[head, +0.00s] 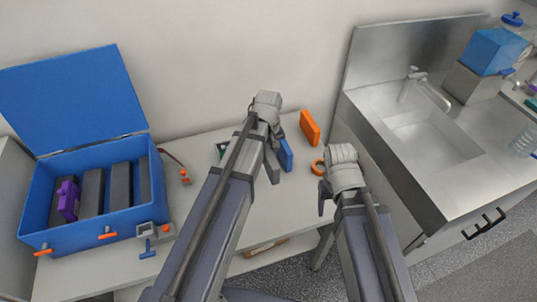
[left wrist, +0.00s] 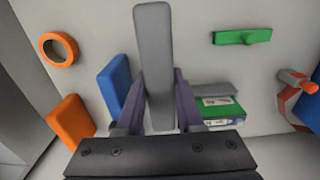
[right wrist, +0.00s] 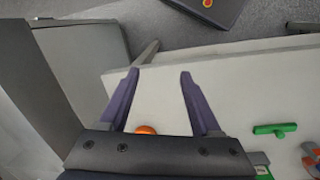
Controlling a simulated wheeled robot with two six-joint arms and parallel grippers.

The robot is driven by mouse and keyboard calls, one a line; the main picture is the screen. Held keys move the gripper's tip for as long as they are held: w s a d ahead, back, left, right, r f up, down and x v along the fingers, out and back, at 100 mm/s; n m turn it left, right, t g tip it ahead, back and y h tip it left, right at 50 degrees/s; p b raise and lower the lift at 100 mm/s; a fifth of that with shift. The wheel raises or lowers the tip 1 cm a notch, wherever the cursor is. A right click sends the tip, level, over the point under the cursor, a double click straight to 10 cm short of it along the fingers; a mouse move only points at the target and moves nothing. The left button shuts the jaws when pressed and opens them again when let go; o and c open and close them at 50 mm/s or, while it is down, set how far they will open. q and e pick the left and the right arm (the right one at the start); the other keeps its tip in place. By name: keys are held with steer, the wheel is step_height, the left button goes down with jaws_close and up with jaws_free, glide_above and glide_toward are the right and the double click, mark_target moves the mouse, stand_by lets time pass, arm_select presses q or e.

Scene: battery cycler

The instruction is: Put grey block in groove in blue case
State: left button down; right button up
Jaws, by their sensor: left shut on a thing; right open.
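The blue case (head: 80,235) stands open at the left of the head view, its lid (head: 75,95) raised. Inside are several dark grey slabs (head: 92,190) with gaps between them; a purple piece (head: 68,198) sits at the left one. My left gripper (left wrist: 158,85) is shut on a long grey block (left wrist: 153,40), which sticks out beyond the fingers. In the head view the block (head: 272,168) is partly hidden by the arm, well right of the case. My right gripper (right wrist: 158,80) is open and empty over the table's right end, near an orange ring (right wrist: 146,130).
A blue block (left wrist: 113,80) and an orange block (left wrist: 70,120) stand near the held block. A green piece (left wrist: 242,37) lies on the table. A grey clamp (head: 155,237) is at the case's front right corner. A sink (head: 430,140) stands right of the table.

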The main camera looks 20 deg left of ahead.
arm_select(q)
step_height(320, 180, up, 4)
steer(key=p, duration=0.2)
steer(key=shift+f+p, duration=0.1)
steer(key=shift+p, duration=0.2)
arm_select(e)
step_height(320, 180, up, 4)
steer(key=shift+f, duration=0.1)
